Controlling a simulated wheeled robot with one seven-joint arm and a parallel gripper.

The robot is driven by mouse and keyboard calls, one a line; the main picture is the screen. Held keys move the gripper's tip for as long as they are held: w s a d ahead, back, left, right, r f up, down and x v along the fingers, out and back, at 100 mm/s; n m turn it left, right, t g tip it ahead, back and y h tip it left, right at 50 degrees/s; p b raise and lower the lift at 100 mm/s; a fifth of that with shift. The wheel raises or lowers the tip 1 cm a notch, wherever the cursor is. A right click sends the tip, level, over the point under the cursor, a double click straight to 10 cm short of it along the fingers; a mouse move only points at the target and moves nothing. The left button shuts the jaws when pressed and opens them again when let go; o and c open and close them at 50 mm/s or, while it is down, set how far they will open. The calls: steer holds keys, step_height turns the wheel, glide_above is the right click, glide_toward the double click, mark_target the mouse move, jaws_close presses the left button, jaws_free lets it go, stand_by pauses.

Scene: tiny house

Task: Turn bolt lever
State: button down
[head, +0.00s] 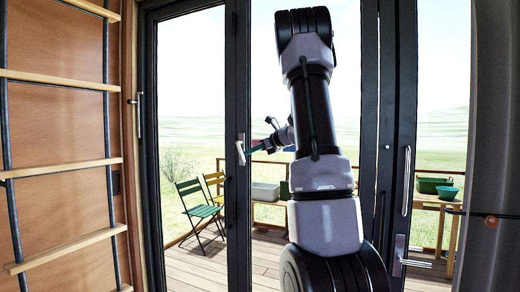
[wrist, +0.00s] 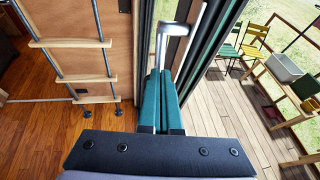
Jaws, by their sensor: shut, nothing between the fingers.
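The bolt lever (head: 240,147) is a small pale metal handle on the dark upright of the glass door. In the wrist view it is a bent silver bar (wrist: 173,29) with one end hanging down just beyond my fingertips. My gripper (head: 249,151) is at the lever's height, close to its right side in the head view. In the wrist view its two teal fingers (wrist: 161,75) are together, with nothing held. The tips appear to meet or nearly meet the lever's lower end; I cannot tell if they touch.
A wooden ladder (head: 60,75) stands on the left. Another door handle (head: 406,180) and a lower lever (head: 398,256) are on the right. Outside, folding chairs (head: 199,210) and a bench with tubs (head: 265,192) stand on the deck behind the glass.

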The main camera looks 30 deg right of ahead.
mark_target(243, 157)
steer(key=shift+w+a+f, duration=0.2)
steer(key=shift+w+a, duration=0.05)
steer(key=shift+w, duration=0.25)
steer(key=shift+w+a+f, duration=0.3)
steer(key=shift+w+f, duration=0.05)
steer(key=shift+f, duration=0.15)
steer(key=shift+w+a+f, duration=0.25)
steer(key=shift+w+f, duration=0.05)
steer(key=shift+f, duration=0.15)
